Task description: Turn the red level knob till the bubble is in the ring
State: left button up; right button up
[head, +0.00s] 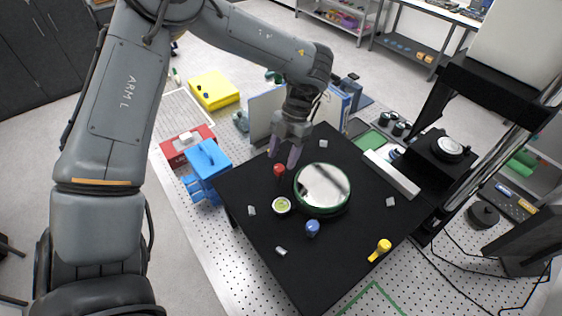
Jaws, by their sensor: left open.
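The red level knob (279,169) stands on the black plate (262,240), left of a round mirror-like disc with a green rim (322,188). The round bubble level (281,206) is a small yellow-green vial in a pale ring, just below the red knob in the picture. The bubble's place inside it is too small to tell. My left gripper (284,158) points down with its fingers apart, just above and beside the red knob; I cannot tell whether they touch it. My right gripper is not in view.
A blue knob (312,228) and a yellow knob (381,248) also stand on the plate. A white bar (391,174) and a dark column instrument (440,160) are at the right. A blue box (207,160) and red box (187,145) are left of the plate.

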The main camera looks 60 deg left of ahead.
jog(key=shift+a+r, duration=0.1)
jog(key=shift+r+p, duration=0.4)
jog(key=shift+p, duration=0.2)
pick_arm(q)
jog(key=v, duration=0.7)
jog(key=shift+r, duration=0.3)
